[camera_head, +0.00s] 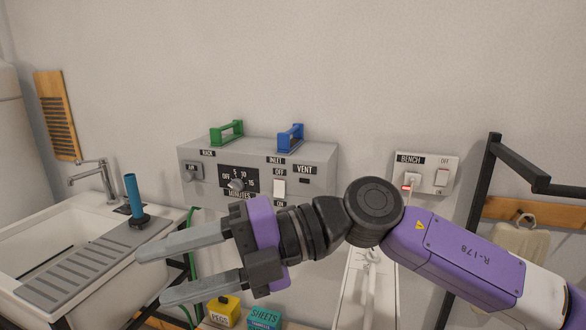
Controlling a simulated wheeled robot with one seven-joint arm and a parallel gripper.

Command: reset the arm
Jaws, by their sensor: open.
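My gripper (148,273) is in the middle-left of the view, on my purple and black arm reaching in from the lower right. Its two grey fingers point left and are spread apart, with nothing between them. The fingertips show in front of the sink's ribbed drainboard. My gripper and wrist hide part of the grey control box (325,155) behind them.
A bench switch panel (427,175) and a black bracket (488,180) are right. Yellow (224,311) and teal (264,318) boxes sit below.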

